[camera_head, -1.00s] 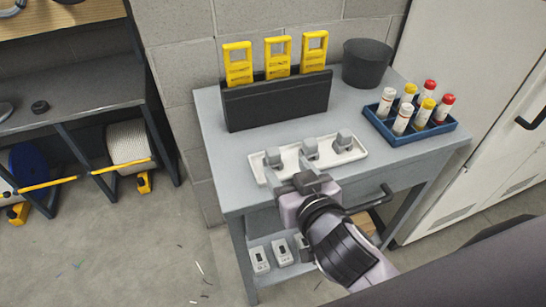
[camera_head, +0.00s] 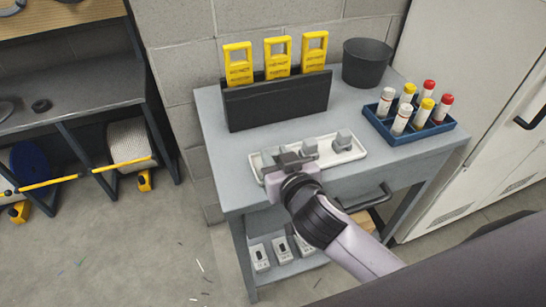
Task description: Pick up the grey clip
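A shallow white tray (camera_head: 355,153) lies near the front of the grey table and holds three grey clips in a row. The right clip (camera_head: 342,139) and the middle clip (camera_head: 309,147) stand clear of my gripper. The left clip (camera_head: 269,156) is partly covered by my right gripper (camera_head: 288,160), which is over the left end of the tray. Its fingers are small and dark here, and I cannot see whether they are open or touch the clip. My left gripper is not in view.
Behind the tray, a black holder (camera_head: 277,102) carries three yellow tags. A dark bucket (camera_head: 366,63) stands at the back right. A blue tray (camera_head: 412,137) of capped tubes is at the right. A drawer handle (camera_head: 374,196) sticks out in front.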

